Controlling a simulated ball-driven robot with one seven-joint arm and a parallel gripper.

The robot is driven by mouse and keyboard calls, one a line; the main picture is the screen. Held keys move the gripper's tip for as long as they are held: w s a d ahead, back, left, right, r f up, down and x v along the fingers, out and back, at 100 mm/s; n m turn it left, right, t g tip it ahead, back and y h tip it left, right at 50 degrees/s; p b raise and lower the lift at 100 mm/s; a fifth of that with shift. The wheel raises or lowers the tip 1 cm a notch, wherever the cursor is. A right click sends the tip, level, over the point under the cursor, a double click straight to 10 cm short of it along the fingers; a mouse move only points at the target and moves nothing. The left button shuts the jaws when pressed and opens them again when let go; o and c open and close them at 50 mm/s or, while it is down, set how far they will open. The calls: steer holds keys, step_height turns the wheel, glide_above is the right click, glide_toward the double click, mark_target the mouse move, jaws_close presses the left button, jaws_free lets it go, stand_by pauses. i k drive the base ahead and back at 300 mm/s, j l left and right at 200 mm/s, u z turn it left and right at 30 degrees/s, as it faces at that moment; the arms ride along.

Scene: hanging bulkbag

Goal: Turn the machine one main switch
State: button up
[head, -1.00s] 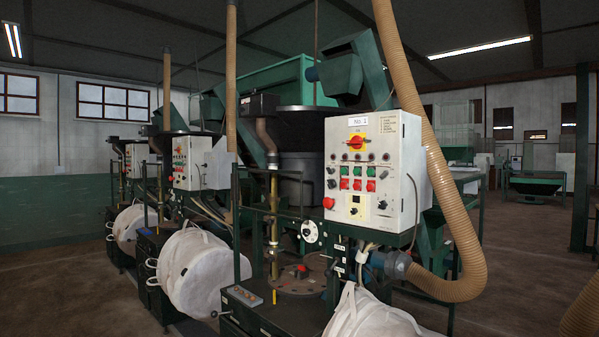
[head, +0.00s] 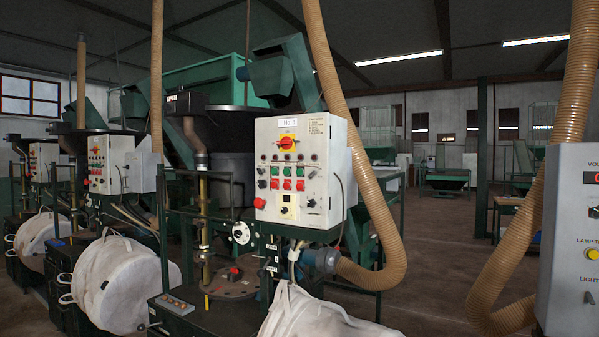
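The nearest control box (head: 301,170) is a pale cabinet on a machine in the middle of the head view. Its small top label starts with "No."; I cannot read the number surely. A red rotary main switch (head: 287,142) on a yellow plate sits under the label. The exact angle of its handle is too small to tell. Red and green buttons (head: 288,178) sit below it, with a red knob (head: 259,202) at the lower left. Similar boxes stand on machines farther left, one of them here (head: 110,164). My gripper is not in view.
White bulk bags (head: 125,283) hang at the machine fronts; another (head: 318,314) is below the nearest box. A tan hose (head: 392,230) curves down right of it. A grey panel (head: 571,240) and another hose (head: 512,250) stand at the right. Open floor (head: 430,270) lies between.

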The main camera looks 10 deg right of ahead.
mark_target(286, 142)
steer(key=i+j, duration=0.15)
steer(key=i, duration=0.3)
steer(key=i+j, duration=0.15)
steer(key=i, duration=0.3)
steer(key=i+j+z, duration=0.1)
steer(key=i, duration=0.35)
